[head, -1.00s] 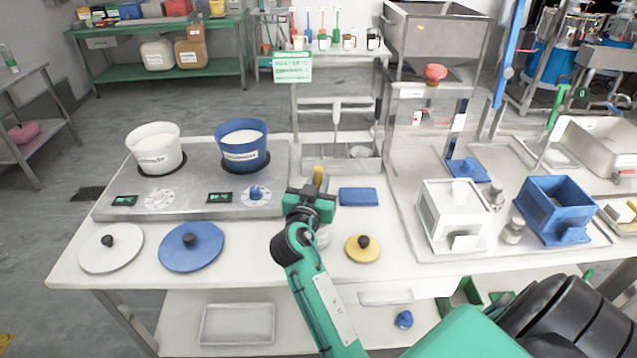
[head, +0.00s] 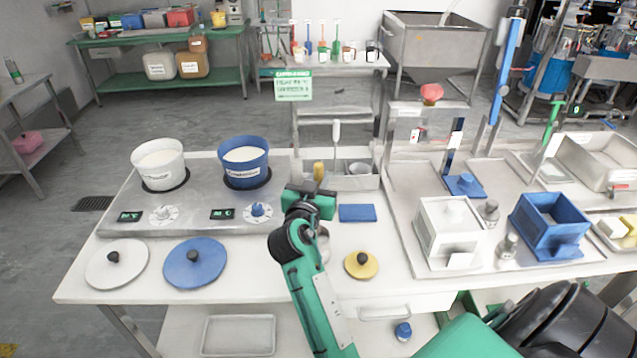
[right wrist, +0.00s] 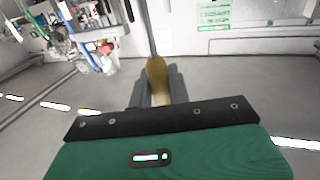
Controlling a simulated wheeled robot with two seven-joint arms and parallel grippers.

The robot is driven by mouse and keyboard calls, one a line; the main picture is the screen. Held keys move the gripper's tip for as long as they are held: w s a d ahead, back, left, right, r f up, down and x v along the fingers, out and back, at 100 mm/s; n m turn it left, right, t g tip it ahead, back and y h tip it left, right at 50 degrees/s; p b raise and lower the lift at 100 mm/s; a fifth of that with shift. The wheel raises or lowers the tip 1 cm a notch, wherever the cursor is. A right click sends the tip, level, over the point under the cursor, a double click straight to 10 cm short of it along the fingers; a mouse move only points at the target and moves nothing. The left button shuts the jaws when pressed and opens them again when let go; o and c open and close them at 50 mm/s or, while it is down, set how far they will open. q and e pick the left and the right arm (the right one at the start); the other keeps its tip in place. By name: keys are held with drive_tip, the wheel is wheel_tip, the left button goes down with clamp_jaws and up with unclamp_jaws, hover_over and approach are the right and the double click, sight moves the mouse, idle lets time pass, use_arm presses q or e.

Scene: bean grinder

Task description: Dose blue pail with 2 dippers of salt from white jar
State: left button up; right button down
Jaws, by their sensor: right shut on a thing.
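The blue pail (head: 243,168), full of white matter, stands at the back of a grey panel. A white labelled jar (head: 158,170), also full of white matter, stands left of it; I cannot read its label. My right gripper (head: 314,190) is right of and in front of the blue pail. In the right wrist view, its fingers (right wrist: 157,92) are shut on a yellow-tan handle (right wrist: 157,72) with a thin rod beyond it. That handle also shows in the head view (head: 319,171). No scoop end can be made out. My left gripper is out of view.
White (head: 117,264), blue (head: 195,263) and yellow (head: 361,265) lids lie in front. A pale container (head: 324,245) is partly hidden by my right arm. A blue pad (head: 357,213) lies to the right. White (head: 450,232) and blue (head: 552,228) boxes stand farther right.

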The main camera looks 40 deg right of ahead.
sight(318, 163)
drive_tip(key=shift+r+p, duration=0.4)
drive_tip(key=shift+r, duration=0.5)
wheel_tip(318, 163, up, 2)
drive_tip(key=shift+p, duration=0.65)
drive_tip(key=shift+r, duration=0.35)
